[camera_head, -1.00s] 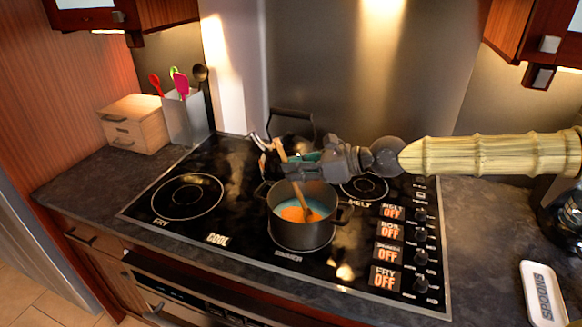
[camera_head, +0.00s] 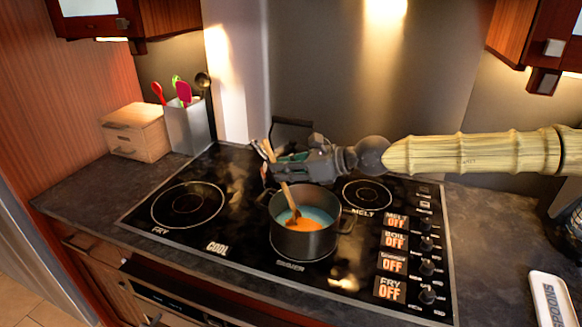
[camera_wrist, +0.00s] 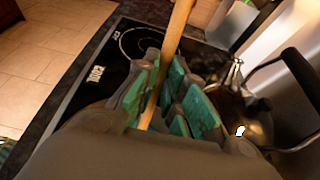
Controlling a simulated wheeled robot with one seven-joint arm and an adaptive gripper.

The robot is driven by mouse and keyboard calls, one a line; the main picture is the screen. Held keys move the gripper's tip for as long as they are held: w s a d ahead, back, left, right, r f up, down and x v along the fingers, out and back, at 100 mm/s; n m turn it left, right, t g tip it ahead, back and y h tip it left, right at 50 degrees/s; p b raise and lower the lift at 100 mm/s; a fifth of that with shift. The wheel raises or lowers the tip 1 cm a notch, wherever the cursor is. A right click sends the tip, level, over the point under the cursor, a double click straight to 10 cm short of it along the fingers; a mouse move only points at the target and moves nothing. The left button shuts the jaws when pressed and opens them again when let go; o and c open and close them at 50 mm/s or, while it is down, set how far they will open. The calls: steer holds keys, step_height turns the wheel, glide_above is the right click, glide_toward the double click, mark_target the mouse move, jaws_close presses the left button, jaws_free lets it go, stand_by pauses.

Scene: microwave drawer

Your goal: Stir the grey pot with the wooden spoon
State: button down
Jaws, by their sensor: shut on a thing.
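The grey pot (camera_head: 304,243) stands on the front middle burner of the black cooktop, with blue and orange contents inside. The wooden spoon (camera_head: 286,197) leans in the pot, its bowl end dipping into the contents at the left of centre. My gripper (camera_head: 281,168) is above the pot's back rim, shut on the spoon's handle. In the wrist view the spoon handle (camera_wrist: 177,25) runs between the green-padded fingers of my gripper (camera_wrist: 165,92). The pot is hidden in the wrist view.
A dark kettle (camera_head: 290,132) stands behind my gripper, partly hidden; its handle (camera_wrist: 300,75) shows in the wrist view. A utensil holder (camera_head: 188,127) and wooden box (camera_head: 136,130) stand at the back left. Knobs (camera_head: 426,245) line the cooktop's right side. A spoon rest (camera_head: 552,298) lies far right.

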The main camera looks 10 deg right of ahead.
steer(key=shift+s+a, duration=0.2)
steer(key=shift+a, duration=0.85)
steer(key=s, duration=0.2)
steer(key=s+d, duration=0.1)
steer(key=s, duration=0.1)
steer(key=shift+r+b, duration=0.1)
steer(key=shift+b, duration=0.3)
stand_by(0.9)
steer(key=shift+w+d+p, duration=0.15)
steer(key=shift+p, duration=0.5)
steer(key=d+p, duration=0.1)
steer(key=p, duration=0.4)
steer(key=d+p, duration=0.1)
steer(key=p, duration=0.4)
steer(key=shift+w+d+r, duration=0.1)
steer(key=shift+w+d, duration=0.2)
steer(key=shift+d, duration=0.1)
steer(key=shift+d+p, duration=0.2)
steer(key=shift+p, duration=0.75)
steer(key=shift+d+f, duration=0.1)
steer(key=shift+f, duration=0.15)
